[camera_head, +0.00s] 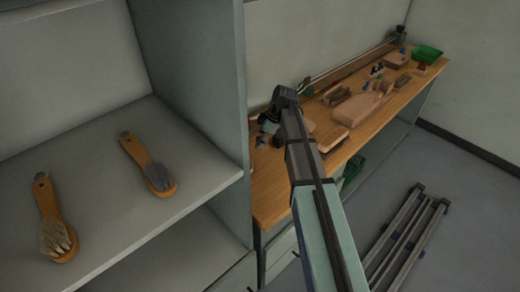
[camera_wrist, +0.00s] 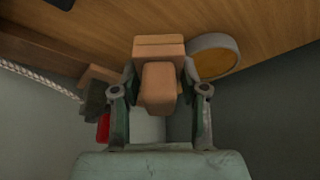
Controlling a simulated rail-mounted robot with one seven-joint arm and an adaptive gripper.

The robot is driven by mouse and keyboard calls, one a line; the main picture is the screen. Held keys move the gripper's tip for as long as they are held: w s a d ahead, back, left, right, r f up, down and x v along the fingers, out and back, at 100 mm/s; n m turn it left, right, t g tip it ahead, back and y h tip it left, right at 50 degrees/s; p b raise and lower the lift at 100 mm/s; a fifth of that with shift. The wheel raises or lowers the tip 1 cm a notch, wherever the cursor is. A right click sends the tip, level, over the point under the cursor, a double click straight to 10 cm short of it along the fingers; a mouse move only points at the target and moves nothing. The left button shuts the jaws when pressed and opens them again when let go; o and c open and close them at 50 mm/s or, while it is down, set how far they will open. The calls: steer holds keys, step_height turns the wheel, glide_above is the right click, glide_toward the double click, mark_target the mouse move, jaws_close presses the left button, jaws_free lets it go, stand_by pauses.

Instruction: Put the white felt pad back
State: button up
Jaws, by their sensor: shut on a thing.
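In the wrist view my gripper (camera_wrist: 158,82) has its two fingers on either side of a tan block (camera_wrist: 158,92) and is shut on it. A wider tan piece (camera_wrist: 160,46) shows directly beyond the block; I cannot tell whether they are joined. A pale, whitish patch (camera_wrist: 147,128) shows between the fingers below the block; I cannot tell what it is. I cannot make out the white felt pad for certain in either view. In the head view my gripper is over the near left end of the wooden bench, small and partly hidden by my arm.
The bench (camera_head: 275,190) carries wooden blocks, small tools and a green tray (camera_head: 427,54) at its far end. A round thing with a pale rim (camera_wrist: 215,55) lies right of my gripper. Two brushes (camera_head: 148,163) (camera_head: 52,218) lie on the shelf at left. A metal frame (camera_head: 405,240) stands on the floor.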

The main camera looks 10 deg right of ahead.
mark_target(257, 156)
steer(key=shift+f+p, duration=0.45)
steer(key=shift+f, duration=2.45)
steer(key=shift+f, duration=0.2)
steer(key=o, duration=1.1)
steer(key=b+v, duration=0.2)
steer(key=v, duration=1)
steer(key=shift+r+b, duration=0.2)
steer(key=shift+b, duration=0.2)
